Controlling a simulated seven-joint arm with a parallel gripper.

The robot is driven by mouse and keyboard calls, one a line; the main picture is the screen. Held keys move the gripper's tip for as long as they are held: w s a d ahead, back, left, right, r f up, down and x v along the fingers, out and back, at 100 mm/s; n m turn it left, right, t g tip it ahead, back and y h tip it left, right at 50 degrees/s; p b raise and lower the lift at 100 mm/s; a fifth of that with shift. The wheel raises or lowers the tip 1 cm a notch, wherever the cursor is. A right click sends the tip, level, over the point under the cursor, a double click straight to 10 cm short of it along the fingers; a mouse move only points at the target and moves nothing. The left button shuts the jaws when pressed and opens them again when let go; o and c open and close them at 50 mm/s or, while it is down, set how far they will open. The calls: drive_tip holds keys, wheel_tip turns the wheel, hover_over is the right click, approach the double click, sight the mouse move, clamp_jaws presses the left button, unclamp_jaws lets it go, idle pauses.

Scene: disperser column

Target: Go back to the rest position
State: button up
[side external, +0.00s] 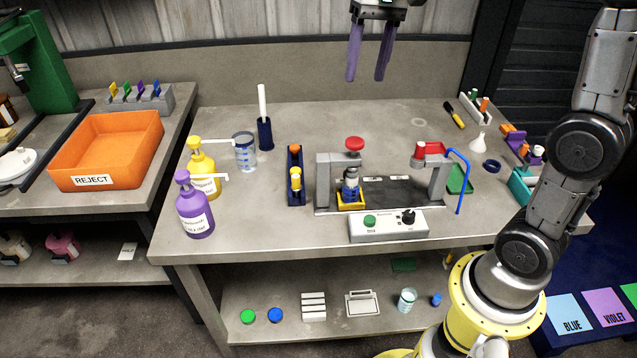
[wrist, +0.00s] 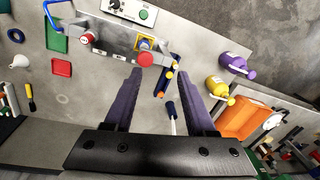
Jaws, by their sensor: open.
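My gripper (side external: 368,54) is raised high above the back of the workbench, its two purple fingers pointing down. It is open, with nothing between the fingers. In the wrist view the gripper (wrist: 162,88) shows its fingers spread apart, with the bench well below. The disperser column (side external: 352,178) stands at the middle of the bench with a red knob on top and a yellow-based vessel under it. It also shows in the wrist view with its red knob (wrist: 145,59). My gripper is apart from everything on the bench.
A yellow pump bottle (side external: 203,172) and a purple pump bottle (side external: 194,210) stand at the left bench edge. A control box (side external: 387,226) sits in front of the column. A white-handled tool stands in a dark blue holder (side external: 265,134). An orange reject bin (side external: 107,150) is on the left table.

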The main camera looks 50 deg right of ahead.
drive_tip(key=s+a+n+t, duration=0.2)
drive_tip(key=s+a+t, duration=0.1)
drive_tip(key=s, duration=0.9)
drive_tip(key=s+f+n+t+h, duration=0.1)
drive_tip(key=s+f+n, duration=0.3)
drive_tip(key=f, duration=0.5)
drive_tip(key=shift+s+t, duration=0.4)
drive_tip(key=shift+s, duration=0.8)
